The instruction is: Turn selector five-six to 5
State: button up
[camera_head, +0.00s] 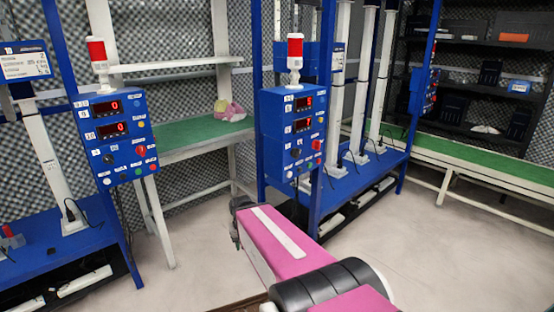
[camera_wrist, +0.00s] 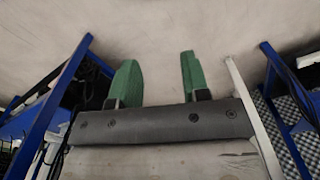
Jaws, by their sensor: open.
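Two blue control boxes are in the head view, a left box (camera_head: 123,147) and a middle box (camera_head: 289,165). Each has two red digit displays, small knobs and buttons, and a red-and-white beacon on top. The labels are too small to read, so I cannot tell which knob is selector five-six. A dark knob (camera_head: 296,153) shows on the middle box and another dark knob (camera_head: 108,158) on the left box. My gripper (camera_wrist: 158,62) is open and empty, its two green fingers apart over bare floor. In the head view my pink arm reaches toward the middle box's foot; the fingers are not clear there.
Blue frames with posts and low shelves stand left and centre. A green-topped bench (camera_head: 190,137) is between the boxes, and a long green bench (camera_head: 480,168) runs right. A third blue box (camera_head: 424,91) hangs farther back. Pale floor (camera_head: 190,285) is free in front.

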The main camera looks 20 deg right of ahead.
aim_at(295, 154)
jog(key=z, duration=0.85)
